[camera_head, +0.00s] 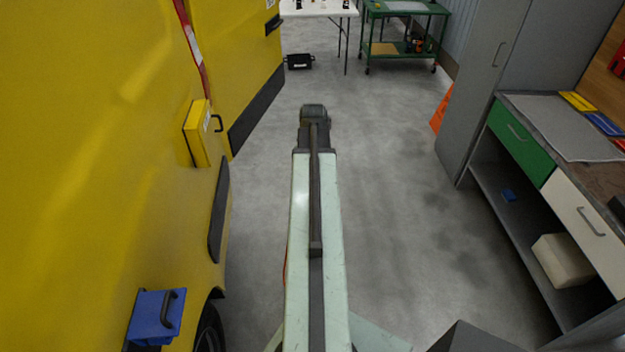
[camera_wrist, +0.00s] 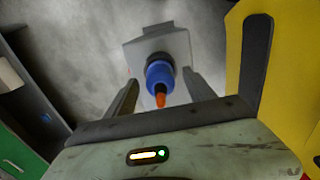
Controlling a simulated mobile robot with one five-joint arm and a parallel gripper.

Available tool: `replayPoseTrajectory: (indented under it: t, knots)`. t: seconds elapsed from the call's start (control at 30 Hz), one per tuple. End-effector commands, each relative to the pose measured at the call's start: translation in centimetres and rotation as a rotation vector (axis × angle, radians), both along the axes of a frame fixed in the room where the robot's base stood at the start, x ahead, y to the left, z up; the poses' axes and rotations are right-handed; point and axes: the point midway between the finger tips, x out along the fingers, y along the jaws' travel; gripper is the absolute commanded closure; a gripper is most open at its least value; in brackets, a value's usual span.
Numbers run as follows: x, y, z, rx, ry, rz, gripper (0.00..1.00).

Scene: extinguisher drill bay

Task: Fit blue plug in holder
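My gripper (camera_head: 313,112) is at the far end of my outstretched arm, over the aisle in the head view. In the wrist view its two dark fingers (camera_wrist: 160,82) stand wide apart. A blue plug-like piece (camera_wrist: 160,73) with an orange tip and a dark collar shows between them. Gaps show on both sides of it, so the fingers do not seem to touch it. It appears in front of a pale grey plate (camera_wrist: 135,54); I cannot tell whether it is fixed to it. I cannot make out this piece in the head view. I cannot identify a holder for certain.
A yellow vehicle (camera_head: 110,130) fills the left, with a yellow box (camera_head: 196,140) and a blue handled box (camera_head: 150,318) on its side. A workbench (camera_head: 567,125) and grey cabinet (camera_head: 487,75) line the right. A green cart (camera_head: 383,47) stands behind.

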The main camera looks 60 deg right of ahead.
Motion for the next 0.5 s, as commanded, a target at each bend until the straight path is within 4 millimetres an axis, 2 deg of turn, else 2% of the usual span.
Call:
replayPoseTrajectory:
  t: [0.17,0.27,0.5]
  knots:
    - [0.0,0.0,0.2,0.000,0.000,0.000,0.37]
    - [0.0,0.0,1.1,0.000,0.000,0.000,0.37]
    - [-0.1,0.0,5.2,0.000,0.000,0.000,0.37]
